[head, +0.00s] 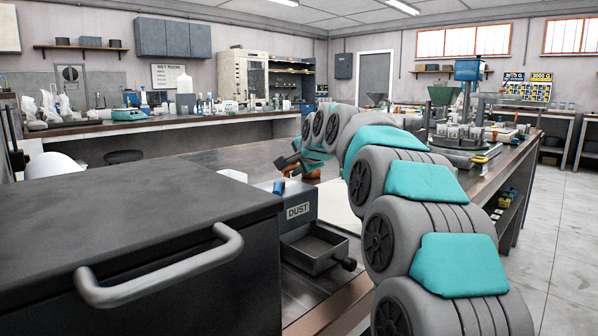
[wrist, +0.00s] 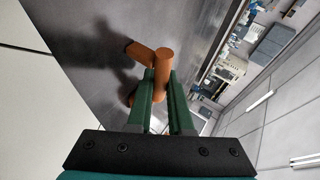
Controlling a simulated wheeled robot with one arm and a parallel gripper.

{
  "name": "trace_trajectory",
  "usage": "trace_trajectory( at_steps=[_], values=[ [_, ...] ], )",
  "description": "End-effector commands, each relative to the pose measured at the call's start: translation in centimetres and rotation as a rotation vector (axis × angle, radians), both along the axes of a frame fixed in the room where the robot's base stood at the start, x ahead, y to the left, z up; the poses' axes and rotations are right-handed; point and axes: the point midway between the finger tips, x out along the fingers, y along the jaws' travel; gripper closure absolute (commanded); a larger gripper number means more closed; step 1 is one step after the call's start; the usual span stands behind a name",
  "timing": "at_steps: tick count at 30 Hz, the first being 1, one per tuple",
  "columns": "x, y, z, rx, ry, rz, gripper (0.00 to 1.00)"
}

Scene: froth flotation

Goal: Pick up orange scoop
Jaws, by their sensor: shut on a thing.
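The orange scoop (wrist: 163,62) shows in the wrist view between the green fingers of my gripper (wrist: 160,88). The fingers are shut on it. One orange piece sticks out to the upper left, and a rounded orange part shows at the left finger. In the head view a small orange bit of the scoop (head: 311,172) shows by my gripper (head: 292,168), over the grey bench behind the DUST box. My arm hides part of that area. Shadows fall on the grey surface below the scoop; I cannot tell whether the scoop touches it.
A grey box marked DUST (head: 297,211) with an open drawer (head: 316,252) stands close in front of my gripper. A large dark cabinet with a grey handle (head: 165,270) fills the front left. Bench equipment (head: 465,135) stands to the right.

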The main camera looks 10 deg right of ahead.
Motion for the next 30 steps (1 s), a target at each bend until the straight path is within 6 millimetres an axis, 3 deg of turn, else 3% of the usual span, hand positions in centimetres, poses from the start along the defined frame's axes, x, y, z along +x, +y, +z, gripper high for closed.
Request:
trace_trajectory(
  at_steps=[10, 23, 30],
  values=[
    [0.0, 0.0, 0.8, 0.0, 0.001, 0.0, 1.0],
    [0.0, 0.0, 3.5, 0.0, 0.0, -0.001, 1.0],
    [-1.7, -1.1, 3.7, 0.0, 0.0, 0.0, 1.0]
  ],
)
